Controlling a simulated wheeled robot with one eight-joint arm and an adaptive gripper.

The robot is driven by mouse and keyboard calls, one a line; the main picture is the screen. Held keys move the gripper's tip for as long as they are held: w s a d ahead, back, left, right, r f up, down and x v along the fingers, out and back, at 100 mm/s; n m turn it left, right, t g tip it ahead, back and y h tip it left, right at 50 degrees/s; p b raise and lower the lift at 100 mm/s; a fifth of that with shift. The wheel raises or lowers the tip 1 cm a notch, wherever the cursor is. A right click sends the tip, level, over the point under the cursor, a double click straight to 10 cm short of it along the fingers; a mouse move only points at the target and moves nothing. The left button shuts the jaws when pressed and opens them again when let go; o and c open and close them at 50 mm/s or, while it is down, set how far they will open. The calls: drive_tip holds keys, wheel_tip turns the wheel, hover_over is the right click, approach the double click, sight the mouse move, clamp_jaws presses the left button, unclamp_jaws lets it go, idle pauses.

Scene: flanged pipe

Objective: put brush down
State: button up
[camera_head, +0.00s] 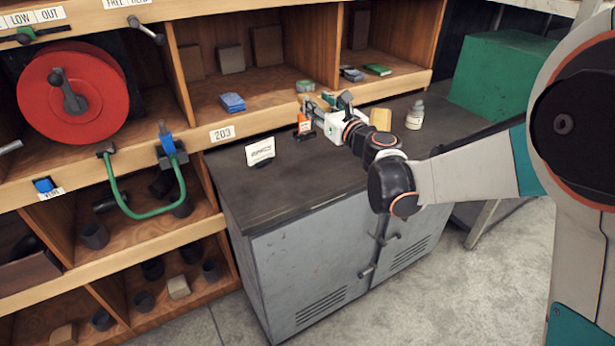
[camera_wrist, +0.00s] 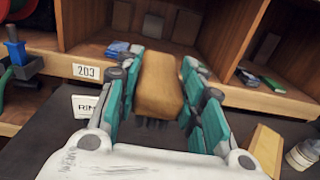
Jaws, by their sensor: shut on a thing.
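The brush (camera_wrist: 160,82) has a tan wooden back and dark bristles on its underside. In the wrist view it sits between the teal fingers of my gripper (camera_wrist: 161,68), which is shut on it. The bristles point down over the dark counter top (camera_head: 310,178). I cannot tell whether they touch it. In the head view my gripper (camera_head: 318,106) is at the back of the counter, near the shelf edge, and the brush is hard to make out there.
A white label card (camera_head: 260,151) stands on the counter left of my gripper. A yellow block (camera_head: 380,119) and a white jar (camera_head: 415,116) stand to the right. The wooden shelving (camera_head: 280,111) borders the counter's back. The counter's front is clear.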

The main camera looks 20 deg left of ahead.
drive_tip(key=shift+s+a, duration=0.25)
drive_tip(key=shift+a, duration=0.45)
drive_tip(key=shift+s+a+f, duration=0.1)
drive_tip(key=shift+a+f, duration=0.05)
drive_tip(key=shift+f, duration=0.15)
wheel_tip(320, 180, down, 19)
drive_tip(key=b, duration=0.7)
drive_tip(key=shift+f, duration=0.15)
drive_tip(key=o, duration=1.2)
